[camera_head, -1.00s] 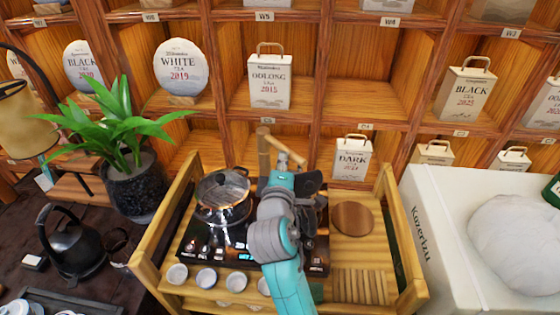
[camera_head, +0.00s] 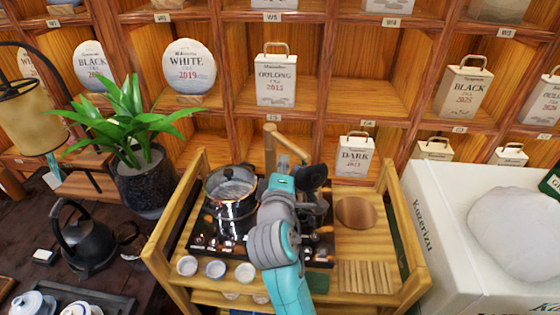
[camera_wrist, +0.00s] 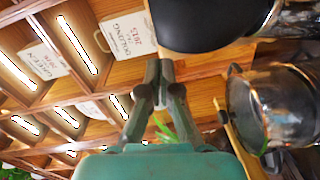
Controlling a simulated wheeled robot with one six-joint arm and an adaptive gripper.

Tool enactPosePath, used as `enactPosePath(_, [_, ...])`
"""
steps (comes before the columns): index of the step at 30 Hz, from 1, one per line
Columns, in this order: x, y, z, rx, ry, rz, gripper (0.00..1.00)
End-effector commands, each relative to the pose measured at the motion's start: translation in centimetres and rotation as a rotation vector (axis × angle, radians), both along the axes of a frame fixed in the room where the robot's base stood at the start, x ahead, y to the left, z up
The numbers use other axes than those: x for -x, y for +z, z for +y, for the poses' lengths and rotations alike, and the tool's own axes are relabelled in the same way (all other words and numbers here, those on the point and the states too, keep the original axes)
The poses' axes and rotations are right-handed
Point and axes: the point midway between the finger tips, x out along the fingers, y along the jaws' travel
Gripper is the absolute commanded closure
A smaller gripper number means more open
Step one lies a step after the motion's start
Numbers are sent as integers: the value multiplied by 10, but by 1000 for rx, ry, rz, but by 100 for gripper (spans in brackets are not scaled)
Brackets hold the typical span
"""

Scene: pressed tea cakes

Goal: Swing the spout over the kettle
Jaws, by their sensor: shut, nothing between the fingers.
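The kettle (camera_head: 232,200) is a shiny pot with a clear top on the left of the dark stove, left of my arm. In the wrist view the kettle (camera_wrist: 275,110) is at the right, apart from my fingers. The spout (camera_head: 288,148) is a light wooden arm slanting down to the right from an upright post (camera_head: 270,152) behind the stove. It points away from the kettle, and its far end is partly hidden behind my arm. My gripper (camera_wrist: 166,70) is shut and empty. I cannot tell whether it touches the spout.
A black rounded thing (camera_wrist: 205,18) fills the top of the wrist view near my fingers. Small cups (camera_head: 215,269) line the front of the wooden cart (camera_head: 408,262). A potted plant (camera_head: 145,180) stands left, a white box (camera_head: 425,225) right, and shelves behind.

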Motion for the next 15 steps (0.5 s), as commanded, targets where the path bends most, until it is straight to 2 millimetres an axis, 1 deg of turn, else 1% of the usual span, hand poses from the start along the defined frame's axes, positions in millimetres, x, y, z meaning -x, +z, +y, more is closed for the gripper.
enactPosePath(9, [44,2,-22,0,1,-1,100])
enactPosePath(12, [57,3,-28,0,1,-1,100])
enactPosePath(15, [65,4,-33,0,2,-1,100])
